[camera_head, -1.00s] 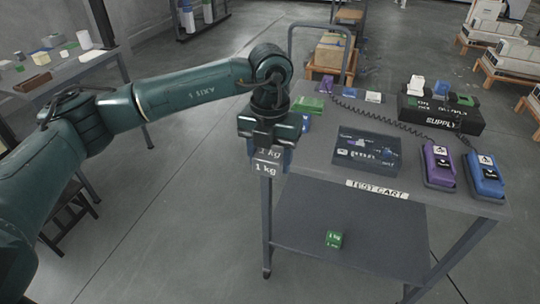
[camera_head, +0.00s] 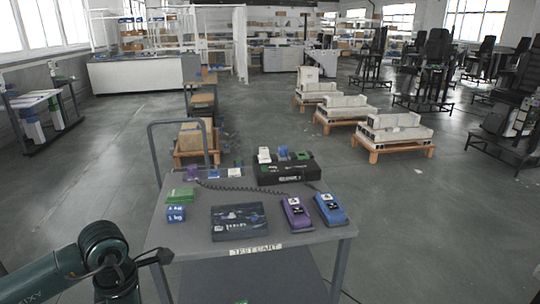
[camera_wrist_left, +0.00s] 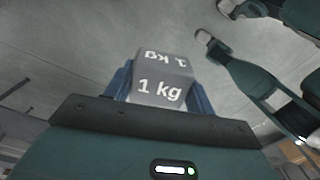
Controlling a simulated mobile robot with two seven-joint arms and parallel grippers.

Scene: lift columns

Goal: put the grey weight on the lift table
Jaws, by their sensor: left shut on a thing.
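The grey weight (camera_wrist_left: 164,82), marked 1 kg, shows in the left wrist view between the blue fingers of my left gripper (camera_wrist_left: 160,92). The gripper is shut on it and holds it above the grey floor. In the head view only part of my left arm (camera_head: 103,247) shows at the bottom left, beside the test cart, and the weight cannot be seen there. My right gripper is in neither view. I cannot pick out the lift table for certain in these views.
The test cart (camera_head: 190,246) stands ahead with a blue weight (camera_head: 175,213), a green block (camera_head: 181,194), a dark box (camera_head: 239,221), a purple pedal (camera_head: 297,212), a blue pedal (camera_head: 330,208) and a black supply (camera_head: 286,172). Loaded pallets (camera_head: 395,135) and black stands (camera_head: 432,75) are farther right, with open floor between.

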